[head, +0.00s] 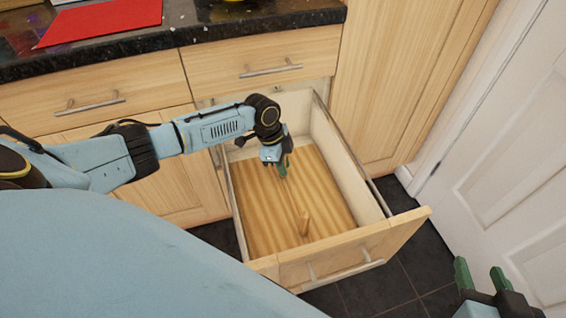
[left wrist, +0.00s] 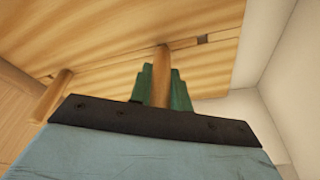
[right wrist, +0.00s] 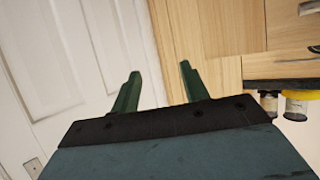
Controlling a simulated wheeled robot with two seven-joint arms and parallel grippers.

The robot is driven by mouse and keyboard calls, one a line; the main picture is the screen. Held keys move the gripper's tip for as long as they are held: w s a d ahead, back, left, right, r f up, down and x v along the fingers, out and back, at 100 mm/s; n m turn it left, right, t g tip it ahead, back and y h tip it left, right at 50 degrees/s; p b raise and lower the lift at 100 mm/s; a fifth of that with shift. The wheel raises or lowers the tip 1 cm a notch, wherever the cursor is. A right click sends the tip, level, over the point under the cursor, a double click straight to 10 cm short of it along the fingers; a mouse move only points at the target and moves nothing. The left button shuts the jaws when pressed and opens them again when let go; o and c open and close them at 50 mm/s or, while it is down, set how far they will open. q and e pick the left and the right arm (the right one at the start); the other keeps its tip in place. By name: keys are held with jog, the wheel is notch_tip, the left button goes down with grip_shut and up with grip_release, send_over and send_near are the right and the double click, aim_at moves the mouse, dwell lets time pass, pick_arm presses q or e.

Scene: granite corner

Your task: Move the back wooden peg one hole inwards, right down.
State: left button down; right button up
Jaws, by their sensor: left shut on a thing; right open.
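An open wooden drawer (head: 377,240) has a striped wooden board (head: 262,215) as its floor. My left gripper (head: 283,172) reaches down into the drawer, shut on the back wooden peg. In the left wrist view, the back peg (left wrist: 161,75) stands between the green fingers (left wrist: 161,85), and its far end meets the board. I cannot tell whether that end sits in a hole. The front wooden peg (head: 304,222) stands upright near the drawer front. My right gripper (head: 481,273) is open and empty, outside the drawer.
The drawer's side walls (head: 335,150) stand close around my left gripper. A granite counter (head: 190,30) with a red sheet (head: 103,20) lies behind. A white door (head: 510,150) is on the right, near my right gripper. Dark floor tiles (head: 420,250) are clear beside the drawer.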

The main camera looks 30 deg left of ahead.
pick_arm(q)
jog(key=shift+f, duration=0.3)
pick_arm(e)
jog(key=shift+f, duration=0.15)
pick_arm(q)
jog(key=c, duration=1.2)
grip_release()
jog(key=shift+c, duration=0.2)
pick_arm(e)
jog(key=shift+f, duration=0.1)
pick_arm(q)
jog(key=p+v, duration=0.1)
jog(key=v, duration=0.2)
jog(key=shift+a+r, duration=0.1)
jog(key=shift+r, duration=0.1)
jog(key=w+p+v, duration=0.1)
jog(key=p+v, duration=0.3)
jog(key=v, duration=0.6)
jog(key=shift+s+p, duration=0.3)
jog(key=shift+s, duration=0.2)
pick_arm(e)
jog(key=s+d+f+g+h, duration=0.1)
jog(key=s+d+f+g, duration=0.2)
jog(key=f, duration=0.4)
jog(key=s+d+f+g+h, duration=0.2)
jog(key=s+d+f+g, duration=0.2)
jog(key=s+f+g, duration=0.2)
jog(key=shift+s+f+m+g, duration=0.3)
jog(key=shift+s+f, duration=0.5)
jog(key=shift+f, duration=0.15)
